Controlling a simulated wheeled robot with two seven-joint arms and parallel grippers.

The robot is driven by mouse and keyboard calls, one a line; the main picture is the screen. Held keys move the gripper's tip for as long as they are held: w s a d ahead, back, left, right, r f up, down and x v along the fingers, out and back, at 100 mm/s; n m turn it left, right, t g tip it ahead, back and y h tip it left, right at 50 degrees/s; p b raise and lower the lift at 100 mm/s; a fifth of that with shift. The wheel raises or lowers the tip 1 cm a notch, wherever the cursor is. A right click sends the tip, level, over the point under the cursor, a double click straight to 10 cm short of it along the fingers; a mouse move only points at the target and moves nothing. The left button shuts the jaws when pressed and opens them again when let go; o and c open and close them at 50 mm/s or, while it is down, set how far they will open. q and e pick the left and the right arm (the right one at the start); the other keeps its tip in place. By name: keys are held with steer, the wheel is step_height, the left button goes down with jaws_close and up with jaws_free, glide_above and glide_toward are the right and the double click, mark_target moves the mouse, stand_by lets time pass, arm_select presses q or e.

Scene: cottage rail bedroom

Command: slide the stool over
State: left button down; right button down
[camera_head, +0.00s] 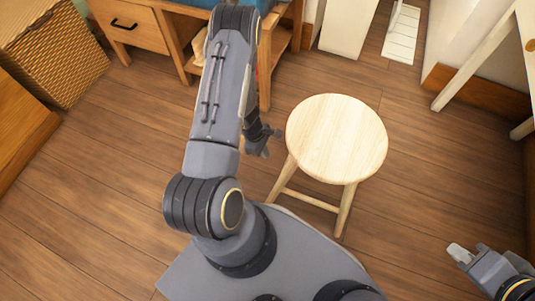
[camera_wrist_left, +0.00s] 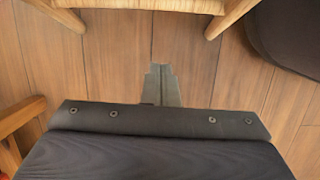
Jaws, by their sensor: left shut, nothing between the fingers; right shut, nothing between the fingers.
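The round pale-wood stool (camera_head: 336,138) stands upright on the floor in front of my base in the head view. My left gripper (camera_head: 268,143) is shut and empty, just left of the stool seat; whether it touches the stool I cannot tell. In the left wrist view the shut left fingers (camera_wrist_left: 160,72) point over bare floor, with part of the wooden stool (camera_wrist_left: 172,8) along the top edge. My right gripper (camera_head: 456,250) is shut and empty at the lower right, apart from the stool.
A wooden desk with a drawer (camera_head: 134,26) stands at the back left beside a wicker basket (camera_head: 55,50). A white panel (camera_head: 345,25) stands behind the stool. Pale slanted legs (camera_head: 475,55) stand at the upper right. Floor (camera_head: 425,165) right of the stool is clear.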

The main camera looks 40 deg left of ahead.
arm_select(q)
steer(key=w+d+f+b, duration=0.1)
steer(key=d+f+b, duration=0.3)
steer(key=d+f, duration=0.2)
steer(key=shift+w+f, duration=0.15)
steer(key=shift+f, duration=0.2)
